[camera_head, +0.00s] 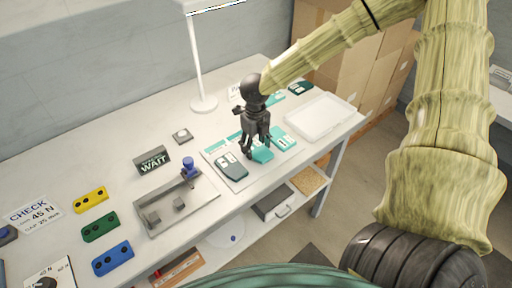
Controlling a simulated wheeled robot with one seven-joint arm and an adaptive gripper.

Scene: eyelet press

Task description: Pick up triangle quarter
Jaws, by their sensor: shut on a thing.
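My gripper (256,152) points down over the white sheet with the teal header on the table. It is shut on a bright teal piece (263,156), which shows just below and between the fingers. The fingers hide part of this piece, and I cannot read a triangle mark on it. I cannot tell whether it is clear of the sheet. A darker teal piece (232,168) with white marks lies to the left of my gripper. Another teal piece (285,142) with white marks lies to the right.
A white tray (347,116) stands right of the sheet. A grey fixture (148,217) with a blue knob (188,164) and a WAIT sign (152,160) are to the left. A lamp (203,103) stands behind. Yellow, green and blue blocks (112,258) lie further left.

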